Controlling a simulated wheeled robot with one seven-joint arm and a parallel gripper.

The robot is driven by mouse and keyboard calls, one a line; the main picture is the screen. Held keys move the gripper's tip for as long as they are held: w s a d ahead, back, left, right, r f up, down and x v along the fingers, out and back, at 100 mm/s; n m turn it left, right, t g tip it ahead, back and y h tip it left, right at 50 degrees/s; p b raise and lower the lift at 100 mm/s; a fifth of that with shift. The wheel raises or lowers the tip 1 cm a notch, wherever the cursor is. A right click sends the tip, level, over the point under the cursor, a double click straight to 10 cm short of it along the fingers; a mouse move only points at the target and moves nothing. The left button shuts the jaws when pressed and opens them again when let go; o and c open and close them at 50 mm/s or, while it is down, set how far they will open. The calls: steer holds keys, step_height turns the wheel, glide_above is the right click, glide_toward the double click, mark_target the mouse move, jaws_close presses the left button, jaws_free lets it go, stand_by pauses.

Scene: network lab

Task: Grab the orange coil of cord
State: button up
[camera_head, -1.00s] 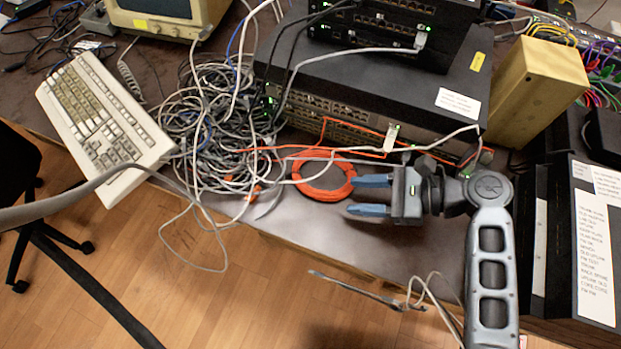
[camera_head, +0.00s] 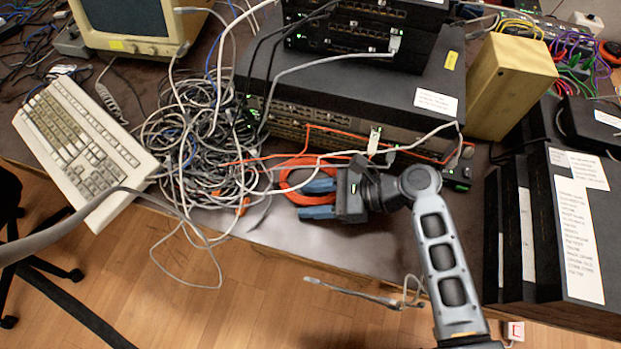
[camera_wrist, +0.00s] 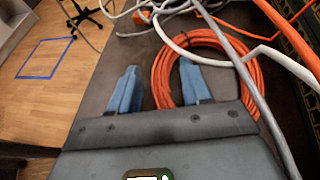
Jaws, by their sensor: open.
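The orange coil of cord (camera_head: 290,179) lies on the desk in front of the stacked network gear. In the head view my gripper (camera_head: 318,199) covers its right part. In the wrist view the coil (camera_wrist: 160,76) shows as a ring of several turns. My gripper (camera_wrist: 158,88) is open, with two blue fingers apart. The right finger is over the inside of the ring and the left finger is outside it, so the coil's left side runs between them. Whether the fingers touch the cord I cannot tell. White and grey cables cross over the coil's right side.
A tangled cable heap (camera_head: 205,140) lies left of the coil, beside a keyboard (camera_head: 85,145). A large switch (camera_head: 350,90) stands just behind the coil. Black binders (camera_head: 560,220) stand at the right. The desk's front edge is close to my gripper.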

jaws_close()
stand_by(0.3)
steer(key=shift+r, duration=0.15)
